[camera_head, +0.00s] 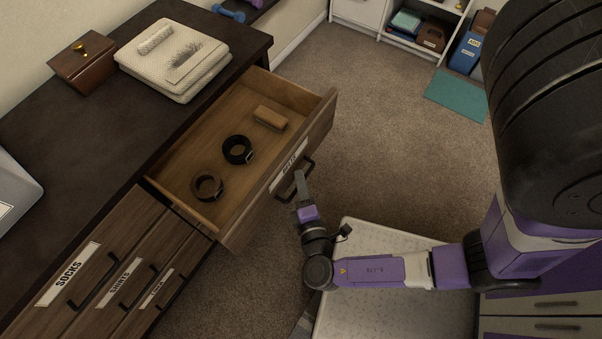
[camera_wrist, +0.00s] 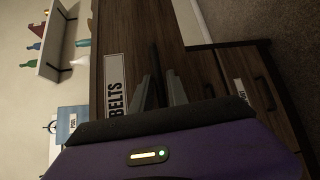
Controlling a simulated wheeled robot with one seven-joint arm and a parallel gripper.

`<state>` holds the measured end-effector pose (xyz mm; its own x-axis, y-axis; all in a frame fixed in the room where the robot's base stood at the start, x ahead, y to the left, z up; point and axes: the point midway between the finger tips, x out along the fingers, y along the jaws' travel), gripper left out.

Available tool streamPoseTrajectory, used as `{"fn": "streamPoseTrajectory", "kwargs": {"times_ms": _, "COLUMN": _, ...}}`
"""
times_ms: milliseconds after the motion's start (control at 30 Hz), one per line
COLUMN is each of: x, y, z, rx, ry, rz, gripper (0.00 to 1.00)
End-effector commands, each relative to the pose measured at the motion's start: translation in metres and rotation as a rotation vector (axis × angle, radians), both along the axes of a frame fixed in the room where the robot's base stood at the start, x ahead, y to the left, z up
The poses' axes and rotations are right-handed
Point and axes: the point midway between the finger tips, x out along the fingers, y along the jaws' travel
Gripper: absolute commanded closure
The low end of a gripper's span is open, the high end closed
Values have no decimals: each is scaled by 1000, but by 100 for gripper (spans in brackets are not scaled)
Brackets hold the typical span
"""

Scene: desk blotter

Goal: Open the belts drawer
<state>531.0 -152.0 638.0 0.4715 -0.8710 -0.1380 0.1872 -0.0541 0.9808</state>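The belts drawer (camera_head: 243,218) stands pulled well out of the dark dresser. Its front carries a white BELTS label (camera_head: 288,166), which also shows in the wrist view (camera_wrist: 115,84). A dark bar handle (camera_head: 307,168) is on its front. My gripper (camera_head: 300,184) is at that handle; in the wrist view its two grey fingers (camera_wrist: 157,90) stand on either side of the dark bar and appear shut on it. Inside the drawer lie a black rolled belt (camera_head: 238,150), a brown rolled belt (camera_head: 207,187) and a tan block (camera_head: 270,118).
Closed drawers labelled SOCKS (camera_head: 68,274) and SHIRTS (camera_head: 124,282) are at lower left. A wooden box (camera_head: 82,66) and folded white cloth (camera_head: 170,62) sit on the dresser top. Carpet (camera_head: 385,130) in front is clear; a shelf unit (camera_head: 410,30) stands at the back.

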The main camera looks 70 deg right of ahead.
Motion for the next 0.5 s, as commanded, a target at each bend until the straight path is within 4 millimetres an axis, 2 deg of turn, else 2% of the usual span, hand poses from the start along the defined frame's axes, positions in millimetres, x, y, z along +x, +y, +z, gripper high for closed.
{"fn": "streamPoseTrajectory", "kwargs": {"times_ms": 500, "x": -33, "y": 61, "z": 9, "rx": 1, "ry": 1, "rz": 2, "gripper": 81}}
